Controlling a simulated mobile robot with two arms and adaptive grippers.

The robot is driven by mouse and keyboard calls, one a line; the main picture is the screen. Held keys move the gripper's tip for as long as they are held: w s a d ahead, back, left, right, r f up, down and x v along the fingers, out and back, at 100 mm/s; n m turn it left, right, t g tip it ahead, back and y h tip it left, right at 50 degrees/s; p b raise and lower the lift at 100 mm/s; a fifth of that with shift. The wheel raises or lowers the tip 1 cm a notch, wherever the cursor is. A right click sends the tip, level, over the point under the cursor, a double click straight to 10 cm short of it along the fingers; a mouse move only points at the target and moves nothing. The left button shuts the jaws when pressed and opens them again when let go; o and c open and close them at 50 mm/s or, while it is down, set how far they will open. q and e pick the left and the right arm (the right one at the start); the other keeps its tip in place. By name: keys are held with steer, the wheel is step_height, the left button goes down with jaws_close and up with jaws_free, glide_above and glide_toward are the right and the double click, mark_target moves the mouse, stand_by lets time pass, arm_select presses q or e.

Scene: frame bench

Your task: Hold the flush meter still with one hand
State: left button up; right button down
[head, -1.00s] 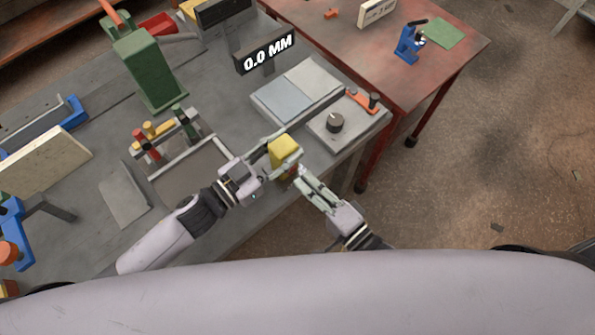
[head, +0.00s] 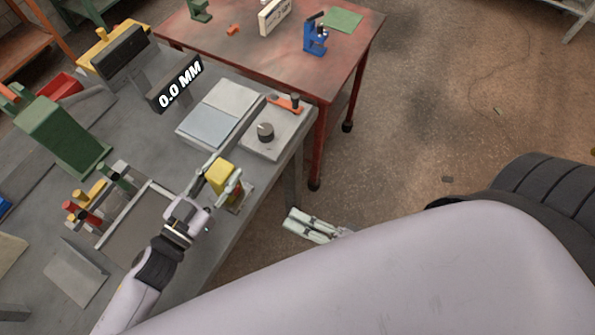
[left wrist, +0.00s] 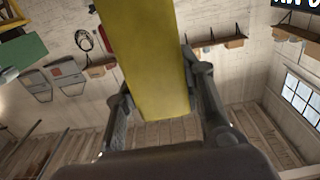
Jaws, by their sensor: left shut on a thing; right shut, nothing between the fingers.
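The yellow block-shaped body, which I take to be the flush meter (head: 219,172), stands near the front edge of the grey bench. My left gripper (head: 223,181) is shut on it, one finger on each side. A dark sign reading "0.0 MM" (head: 180,84) stands farther back on the bench. My right gripper (head: 308,226) is shut and empty, out beyond the bench's front edge, apart from the meter.
Two flat grey plates (head: 220,112) and a panel with a black knob (head: 265,133) lie behind the meter. A frame with red and yellow clamps (head: 97,203) is to its left. A red table (head: 345,60) stands behind. Open floor lies right.

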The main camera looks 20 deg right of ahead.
arm_select(q)
steer(key=o, duration=1.3)
steer(key=shift+a, duration=0.1)
steer(key=v, duration=1.1)
steer(key=shift+s+a, duration=0.25)
steer(key=shift+a, duration=0.05)
